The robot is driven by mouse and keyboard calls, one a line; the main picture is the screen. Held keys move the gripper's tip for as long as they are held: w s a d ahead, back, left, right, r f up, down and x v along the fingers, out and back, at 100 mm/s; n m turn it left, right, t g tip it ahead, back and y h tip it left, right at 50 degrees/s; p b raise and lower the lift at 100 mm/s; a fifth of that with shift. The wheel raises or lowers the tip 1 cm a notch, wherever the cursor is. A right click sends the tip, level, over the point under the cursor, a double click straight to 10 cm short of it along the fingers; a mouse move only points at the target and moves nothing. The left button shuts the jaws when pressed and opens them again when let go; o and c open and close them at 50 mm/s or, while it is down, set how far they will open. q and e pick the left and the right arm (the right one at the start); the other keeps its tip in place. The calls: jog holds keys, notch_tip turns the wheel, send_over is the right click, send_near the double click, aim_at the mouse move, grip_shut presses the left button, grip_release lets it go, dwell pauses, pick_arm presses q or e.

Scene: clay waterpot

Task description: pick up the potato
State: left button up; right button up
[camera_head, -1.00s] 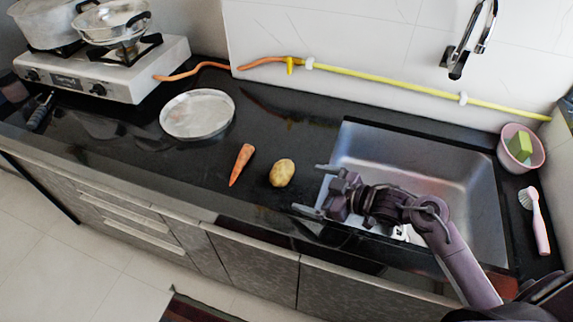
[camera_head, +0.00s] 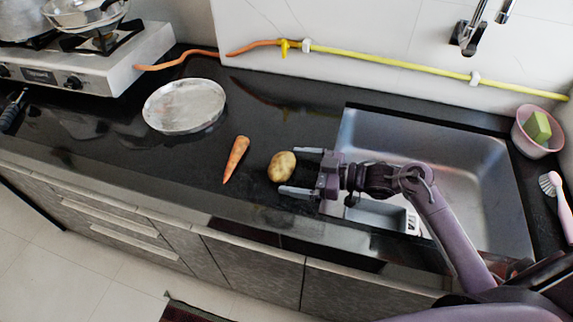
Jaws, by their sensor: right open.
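The potato (camera_head: 281,166) is a small yellow-brown lump on the black counter, between the carrot and the sink. My right gripper (camera_head: 288,171) comes in from the right over the sink's left edge. Its two fingers are spread apart and point left, with the tips near the potato's far and near sides. The potato appears at the mouth of the open jaws; I cannot tell whether a finger touches it. My left gripper is not in view.
An orange carrot (camera_head: 236,159) lies just left of the potato. A round metal plate (camera_head: 184,106) sits farther left, near the gas stove (camera_head: 120,70). The sink (camera_head: 470,150) is at the right, with a pink bowl (camera_head: 538,132) holding a green sponge and a pink brush (camera_head: 557,200) beyond it.

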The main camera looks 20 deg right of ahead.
aim_at(293, 168)
jog(key=x, duration=0.4)
jog(key=shift+w+r, duration=0.1)
jog(key=shift+w+a, duration=0.1)
jog(key=shift+a, duration=0.05)
jog(key=shift+d, duration=0.25)
jog(key=c, duration=0.9)
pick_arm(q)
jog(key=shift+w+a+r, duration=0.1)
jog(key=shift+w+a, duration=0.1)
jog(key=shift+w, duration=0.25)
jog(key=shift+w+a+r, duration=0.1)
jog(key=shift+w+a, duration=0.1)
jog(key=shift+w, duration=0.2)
pick_arm(e)
jog(key=shift+a, duration=0.1)
jog(key=shift+c, duration=0.9)
jog(key=shift+r, duration=0.1)
